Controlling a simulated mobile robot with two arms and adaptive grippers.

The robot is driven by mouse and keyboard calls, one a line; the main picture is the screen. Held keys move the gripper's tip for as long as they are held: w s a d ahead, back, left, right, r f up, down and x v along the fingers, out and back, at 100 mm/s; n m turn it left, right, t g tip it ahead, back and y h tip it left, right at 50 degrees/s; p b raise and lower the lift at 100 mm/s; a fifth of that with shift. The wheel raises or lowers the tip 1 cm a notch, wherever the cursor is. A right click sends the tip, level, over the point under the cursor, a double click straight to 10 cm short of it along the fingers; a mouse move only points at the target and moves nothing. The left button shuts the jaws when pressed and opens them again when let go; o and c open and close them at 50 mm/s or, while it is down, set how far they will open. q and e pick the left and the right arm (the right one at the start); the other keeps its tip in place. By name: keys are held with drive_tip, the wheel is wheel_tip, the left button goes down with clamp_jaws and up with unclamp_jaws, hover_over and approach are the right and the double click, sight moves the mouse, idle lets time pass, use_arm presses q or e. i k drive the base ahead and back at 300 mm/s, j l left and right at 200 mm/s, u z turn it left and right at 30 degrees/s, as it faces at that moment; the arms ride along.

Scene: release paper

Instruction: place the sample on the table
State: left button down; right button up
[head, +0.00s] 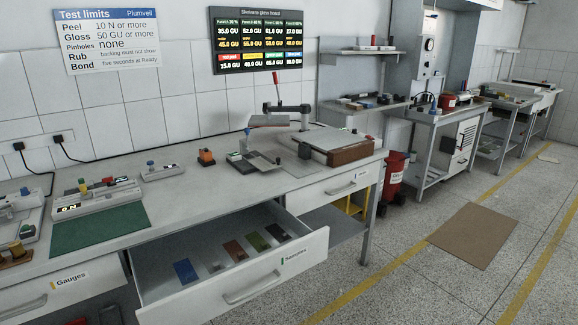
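An open drawer (239,295) labelled as samples juts out from the front of the long grey table (190,200). Several flat sample pieces lie in a row inside it: a blue one (186,271), a small pale one (213,266), a red-brown one (233,250), a green one (256,241) and a dark one (277,232). Which of them is the task's sample, I cannot tell. Neither of my grippers is in view.
On the table are a green mat (100,230), a small orange device (206,158), a grey gauge (163,171) and a press with a red lever (276,90). Bare tabletop lies right of the mat. A red bin (392,178) and a brown floor mat (472,236) are at right.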

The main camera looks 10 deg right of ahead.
sight(262, 164)
drive_tip(key=i+l+z, duration=0.1)
drive_tip(key=z, duration=0.35)
drive_tip(key=i+z, duration=0.1)
drive_tip(key=z, duration=0.3)
drive_tip(key=i+z, duration=0.1)
drive_tip(key=z, duration=0.35)
drive_tip(key=i+z, duration=0.15)
drive_tip(key=z, duration=0.3)
drive_tip(key=i+j, duration=0.15)
drive_tip(key=i, duration=0.45)
drive_tip(key=i+j, duration=0.15)
drive_tip(key=i, duration=0.45)
drive_tip(key=i+j, duration=0.15)
drive_tip(key=i, duration=0.45)
drive_tip(key=i+j, duration=0.15)
drive_tip(key=i, duration=0.4)
drive_tip(key=i+u, duration=0.15)
drive_tip(key=u, duration=0.3)
drive_tip(key=i+l+u, duration=0.1)
drive_tip(key=u, duration=0.35)
drive_tip(key=i+l+u, duration=0.15)
drive_tip(key=u, duration=0.25)
drive_tip(key=i+l+u, duration=0.2)
drive_tip(key=u, duration=0.25)
